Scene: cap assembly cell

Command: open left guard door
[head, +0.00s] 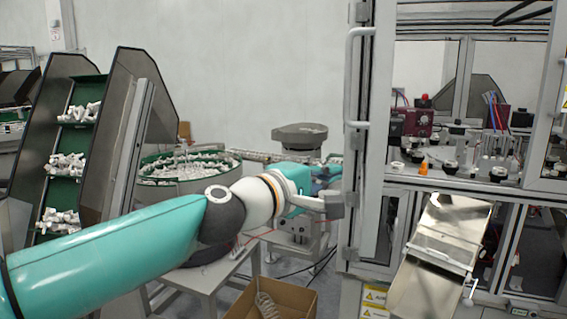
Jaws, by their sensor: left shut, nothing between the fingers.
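The left guard door (379,130) is a tall grey-framed door at the left of the machine cell, seen nearly edge-on. Its white vertical bar handle (350,85) is on the left side of its frame. My left arm reaches in from the lower left. My left gripper (330,189) is shut and empty, beside the left edge of the door frame and below the handle. Its fingertips are partly hidden, and I cannot tell whether they touch the frame. My right gripper is not in view.
Inside the cell, small black and white parts stand on a work deck (455,170). A sloped metal chute (440,245) sticks out below it. A round feeder bowl (185,168) and a stepped feeder (70,150) are at left. A cardboard box (272,298) sits on the floor.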

